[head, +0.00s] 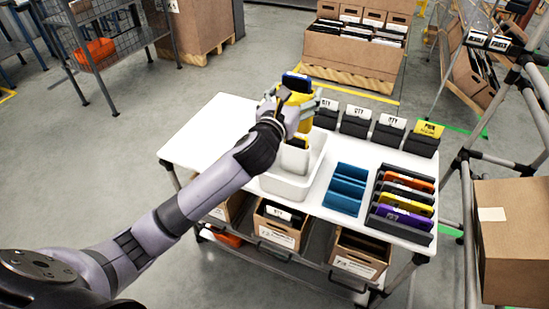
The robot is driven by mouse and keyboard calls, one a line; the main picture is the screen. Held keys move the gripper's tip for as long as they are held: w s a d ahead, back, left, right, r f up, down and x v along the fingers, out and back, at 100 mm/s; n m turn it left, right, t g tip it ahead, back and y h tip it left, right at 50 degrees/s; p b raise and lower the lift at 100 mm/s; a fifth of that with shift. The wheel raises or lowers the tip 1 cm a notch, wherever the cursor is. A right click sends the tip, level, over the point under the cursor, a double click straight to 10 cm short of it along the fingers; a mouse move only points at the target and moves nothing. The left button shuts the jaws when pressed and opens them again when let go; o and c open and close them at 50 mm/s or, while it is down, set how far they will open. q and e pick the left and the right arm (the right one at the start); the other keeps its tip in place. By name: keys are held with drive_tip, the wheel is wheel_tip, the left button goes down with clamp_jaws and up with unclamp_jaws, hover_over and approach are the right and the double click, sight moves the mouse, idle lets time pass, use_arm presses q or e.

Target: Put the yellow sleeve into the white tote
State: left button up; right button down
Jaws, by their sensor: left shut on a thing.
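My left gripper (288,103) is shut on a yellow sleeve (304,117), held upright above the back of the white tote (269,184). A dark blue piece (297,82) shows at the sleeve's top. The fingers hide part of the sleeve. The tote stands on the white table. A whitish piece with a yellow edge (295,157) shows upright at the tote, below the gripper; I cannot tell whether it joins the held sleeve. My arm hides part of the tote. My right gripper is not in view.
A blue slotted holder (346,188) and a dark rack (388,180) with orange, yellow and purple sleeves stand right of the tote. Dark bins with labels (390,124) line the table's back edge. The white tabletop (215,128) is clear at left.

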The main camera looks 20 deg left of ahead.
use_arm(q)
drive_tip(key=shift+s+a+f+b, duration=0.1)
drive_tip(key=shift+f+b, duration=0.7)
drive_tip(key=shift+f, duration=2.5)
drive_tip(key=shift+s+a+f+b, duration=0.15)
drive_tip(key=shift+f+b, duration=0.65)
drive_tip(key=shift+f, duration=2.45)
drive_tip(key=shift+w+a+f+b, duration=0.1)
drive_tip(key=shift+f+b, duration=0.7)
drive_tip(key=shift+f, duration=2.5)
drive_tip(key=shift+s, duration=0.1)
drive_tip(key=shift+f+b, duration=0.55)
drive_tip(key=shift+f, duration=0.05)
drive_tip(key=o, duration=1.5)
drive_tip(key=shift+c, duration=0.2)
